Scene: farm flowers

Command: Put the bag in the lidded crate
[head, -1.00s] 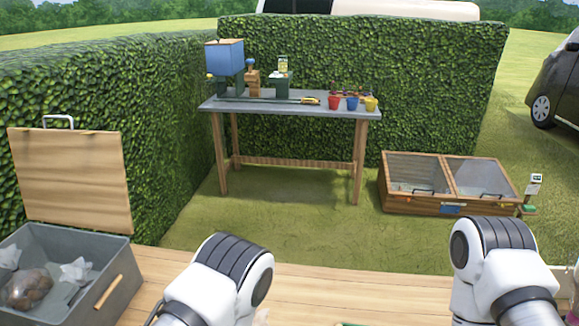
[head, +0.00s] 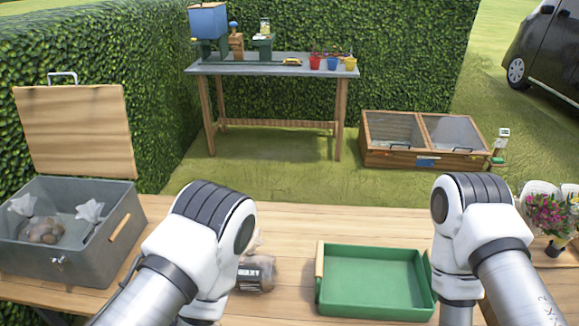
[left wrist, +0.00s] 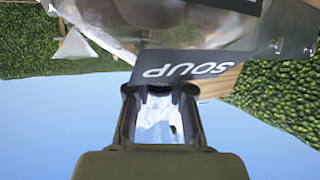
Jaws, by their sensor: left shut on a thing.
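A clear bag (head: 256,274) with brown contents and a dark label is at the table, just right of my left forearm. Its pale gathered top shows above it. In the left wrist view my left gripper (left wrist: 160,92) is shut, with crumpled clear plastic between its fingers. A dark label reading SOUP, upside down, is close beyond them. Whether the bag touches the table is unclear. The grey lidded crate (head: 122,250) stands at the left with its wooden lid (head: 75,130) raised. Bags with white tops (head: 90,210) lie inside. My right gripper is out of sight.
A green tray (head: 335,300) lies right of the bag on the wooden table (head: 300,228). Pink flowers (head: 548,215) stand at the right edge. Bare tabletop lies behind the tray. A workbench (head: 270,66) and a cold frame (head: 425,158) stand beyond.

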